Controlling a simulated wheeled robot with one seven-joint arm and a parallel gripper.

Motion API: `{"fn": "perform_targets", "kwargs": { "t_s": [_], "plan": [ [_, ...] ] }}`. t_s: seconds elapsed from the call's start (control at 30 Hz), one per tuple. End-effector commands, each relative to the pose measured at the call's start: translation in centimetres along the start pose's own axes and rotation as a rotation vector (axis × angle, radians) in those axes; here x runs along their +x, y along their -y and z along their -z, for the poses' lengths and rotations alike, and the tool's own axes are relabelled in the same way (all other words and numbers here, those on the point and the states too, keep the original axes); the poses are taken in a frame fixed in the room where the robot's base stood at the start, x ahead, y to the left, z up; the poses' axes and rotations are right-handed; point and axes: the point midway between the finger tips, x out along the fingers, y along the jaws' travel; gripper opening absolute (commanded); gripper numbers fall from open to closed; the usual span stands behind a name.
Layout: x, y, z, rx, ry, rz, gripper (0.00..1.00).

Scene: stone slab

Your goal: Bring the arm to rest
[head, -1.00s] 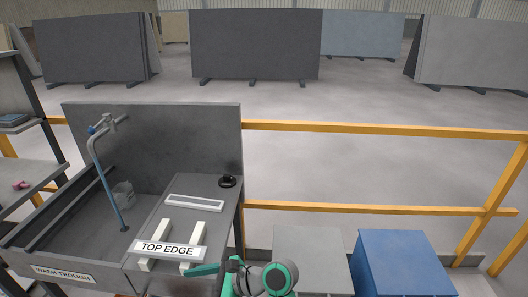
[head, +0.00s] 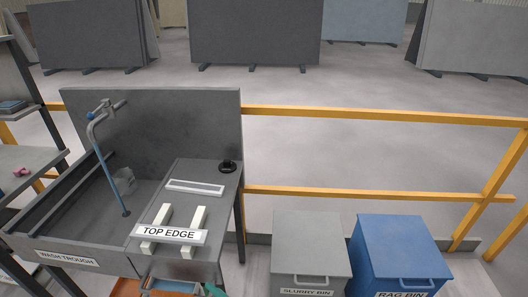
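Only a small teal piece of my arm shows at the bottom edge of the head view, just right of the trough's front corner. My gripper's fingertips are not in view, so what they hold, if anything, is hidden. The wash trough (head: 120,245) stands at the left with a grey back panel (head: 200,125). Its right-hand worktop carries a sign reading TOP EDGE (head: 168,233) across two pale bars (head: 199,216).
A black round item (head: 228,167) sits on the worktop. A grey slurry bin (head: 310,245) and blue rag bin (head: 402,245) stand right, before a yellow rail (head: 380,114). Large slabs (head: 255,33) stand behind.

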Motion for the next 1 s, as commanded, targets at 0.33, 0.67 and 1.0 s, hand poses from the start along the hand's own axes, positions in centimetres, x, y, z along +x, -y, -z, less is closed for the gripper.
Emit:
{"fn": "perform_targets", "kwargs": {
  "t_s": [0.33, 0.67, 1.0],
  "plan": [
    [-7.2, -6.5, 5.7, -0.469, -0.344, 0.113, 0.65],
    [-17.4, -10.1, 6.8, -1.048, -0.656, 0.052, 0.65],
    [-27.4, -11.0, 2.9, -1.716, -0.867, -0.111, 0.65]
  ]
}}
